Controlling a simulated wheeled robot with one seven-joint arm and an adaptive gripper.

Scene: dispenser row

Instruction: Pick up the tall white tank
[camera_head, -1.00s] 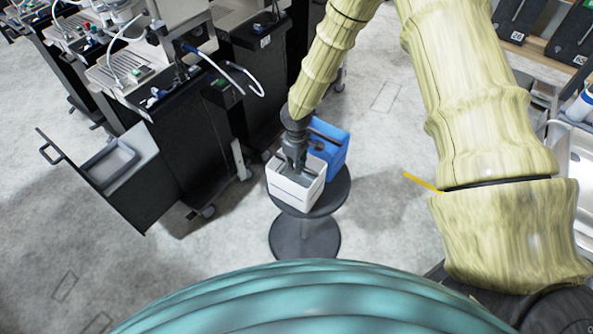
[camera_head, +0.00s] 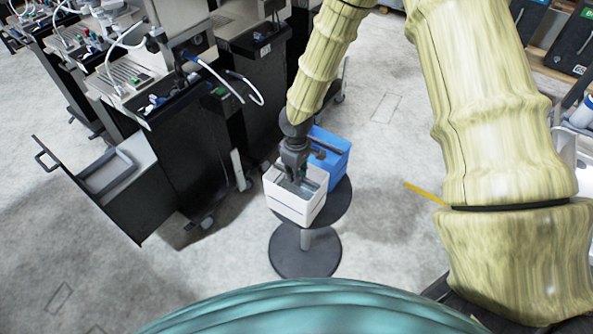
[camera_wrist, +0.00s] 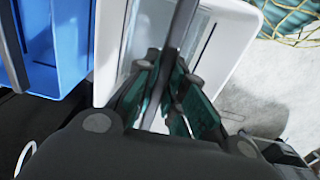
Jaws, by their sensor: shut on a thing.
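The white tank (camera_head: 292,207) is an open-topped box on the left part of a small round dark stand (camera_head: 338,203). It reaches past the stand's front-left edge, and I cannot tell whether its base touches the stand. My gripper (camera_head: 294,179) points down into its open top. In the wrist view, my gripper (camera_wrist: 172,100) has its green-padded fingers around a dark grey bar (camera_wrist: 181,28) that crosses the white tank (camera_wrist: 226,45). It is shut on this bar, which looks like the tank's handle. The fingertip contact is partly hidden.
A blue tank (camera_head: 330,160) with a dark handle stands close behind the white one on the stand. Black machine cabinets (camera_head: 180,150) stand to the left, one with an open drawer (camera_head: 108,172). Grey floor (camera_head: 390,250) is clear to the right.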

